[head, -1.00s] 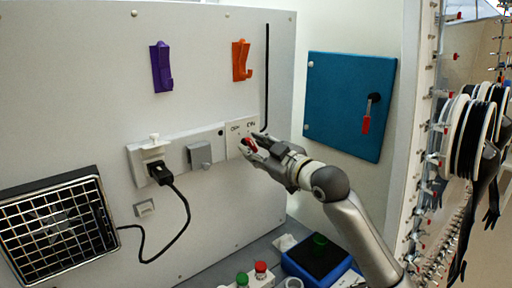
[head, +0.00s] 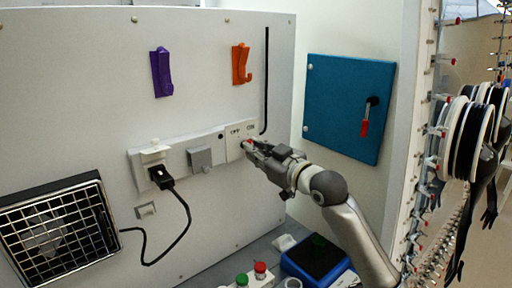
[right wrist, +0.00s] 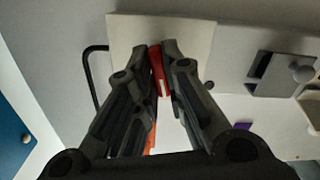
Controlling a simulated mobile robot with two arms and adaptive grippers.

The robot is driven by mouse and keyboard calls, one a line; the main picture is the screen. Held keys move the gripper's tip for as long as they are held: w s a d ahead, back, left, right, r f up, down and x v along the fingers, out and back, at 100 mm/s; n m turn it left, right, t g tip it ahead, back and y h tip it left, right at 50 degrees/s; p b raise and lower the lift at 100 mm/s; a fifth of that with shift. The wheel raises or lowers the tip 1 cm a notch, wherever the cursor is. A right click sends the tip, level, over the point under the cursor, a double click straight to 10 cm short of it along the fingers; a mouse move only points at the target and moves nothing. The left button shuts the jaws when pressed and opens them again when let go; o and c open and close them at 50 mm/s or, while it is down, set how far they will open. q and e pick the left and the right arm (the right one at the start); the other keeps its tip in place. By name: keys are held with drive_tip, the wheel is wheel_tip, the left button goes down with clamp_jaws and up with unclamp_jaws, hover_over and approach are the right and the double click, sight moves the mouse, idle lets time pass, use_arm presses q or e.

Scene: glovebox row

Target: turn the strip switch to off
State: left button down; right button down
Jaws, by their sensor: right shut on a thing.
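The strip (head: 177,149) is a long white panel fixed to the wall in the head view. At its right end is a plate (head: 235,139) with small lettering and a red strip switch (head: 248,142). My right gripper (head: 250,146) is at this plate, with its fingertips shut on the red switch and covering part of it. In the right wrist view the red switch (right wrist: 157,68) stands between the two fingertips (right wrist: 160,56), in front of the pale plate (right wrist: 190,38). My left gripper is not in view.
A black plug (head: 160,176) with a cable sits at the strip's left socket, near a grey flap (head: 200,158). A fan grille (head: 52,222) is at lower left. A blue door (head: 348,108) with a red handle is right of my gripper. Hooks (head: 241,64) hang above.

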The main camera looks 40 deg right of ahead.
drive_tip(key=shift+r+m+p, duration=0.1)
drive_tip(key=shift+m+p, duration=0.65)
drive_tip(key=shift+m, duration=0.85)
drive_tip(key=c, duration=1.5)
unclamp_jaws()
drive_tip(key=s, duration=0.8)
drive_tip(key=s+d, duration=0.1)
drive_tip(key=s, duration=0.3)
